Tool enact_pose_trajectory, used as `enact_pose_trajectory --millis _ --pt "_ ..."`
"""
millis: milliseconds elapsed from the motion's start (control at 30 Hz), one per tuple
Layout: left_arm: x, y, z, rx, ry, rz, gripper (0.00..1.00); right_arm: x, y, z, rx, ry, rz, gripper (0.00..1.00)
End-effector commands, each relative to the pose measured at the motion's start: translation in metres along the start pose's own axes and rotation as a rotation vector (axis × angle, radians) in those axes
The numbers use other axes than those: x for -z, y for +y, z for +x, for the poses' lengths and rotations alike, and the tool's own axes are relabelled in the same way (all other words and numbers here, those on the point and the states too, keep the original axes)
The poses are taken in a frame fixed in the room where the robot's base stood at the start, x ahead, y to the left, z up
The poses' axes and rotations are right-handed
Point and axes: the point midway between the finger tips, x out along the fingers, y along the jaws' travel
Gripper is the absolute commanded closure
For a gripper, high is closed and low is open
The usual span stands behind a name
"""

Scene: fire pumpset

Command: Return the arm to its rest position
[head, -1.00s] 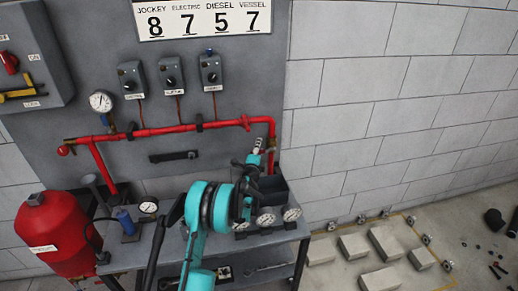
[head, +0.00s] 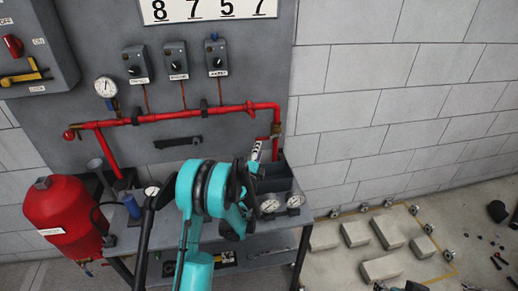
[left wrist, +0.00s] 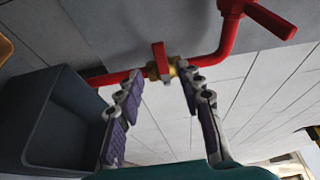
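My left arm is teal and rises from the bottom of the head view, bending right over the bench. Its gripper (head: 258,149) is small there, near the lower right end of the red pipe (head: 180,121). In the left wrist view the two fingers with purple pads stand apart, so the left gripper (left wrist: 158,95) is open. Nothing is between the pads. A brass valve (left wrist: 163,69) with a red handle shows on the pipe beyond the fingertips, apart from them. My right gripper is not seen in either view.
The grey bench (head: 290,238) carries a dark open bin (head: 282,172), also at left in the wrist view (left wrist: 40,120). Gauges (head: 269,206) stand near my arm. A red tank (head: 62,215) is at left. Blocks (head: 386,233) lie on the floor at right. The wall behind limits reach.

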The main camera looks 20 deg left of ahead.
Motion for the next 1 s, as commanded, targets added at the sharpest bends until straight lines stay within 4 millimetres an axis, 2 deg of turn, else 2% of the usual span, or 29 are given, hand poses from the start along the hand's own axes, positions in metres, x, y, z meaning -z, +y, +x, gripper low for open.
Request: enact_pose_trajectory --millis 367,467,567,667,767,900,1000 --pt "0.000 0.000 0.000 0.000 0.000 -0.001 0.63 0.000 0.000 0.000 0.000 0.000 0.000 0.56" --pt "0.000 -0.008 -0.001 -0.007 -0.009 -0.026 0.63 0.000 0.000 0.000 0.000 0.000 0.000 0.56" --pt "-0.002 -0.028 -0.009 -0.031 -0.040 -0.101 0.63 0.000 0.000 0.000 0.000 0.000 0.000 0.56" --pt "-0.003 -0.056 -0.025 -0.074 -0.089 -0.225 0.63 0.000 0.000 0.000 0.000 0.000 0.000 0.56" --pt "-0.004 -0.080 -0.050 -0.132 -0.147 -0.369 0.63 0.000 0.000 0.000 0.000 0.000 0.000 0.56" --pt "-0.001 -0.101 -0.095 -0.225 -0.225 -0.565 0.63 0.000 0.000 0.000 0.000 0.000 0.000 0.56" --pt "0.005 -0.107 -0.134 -0.301 -0.280 -0.701 0.63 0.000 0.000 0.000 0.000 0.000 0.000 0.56"
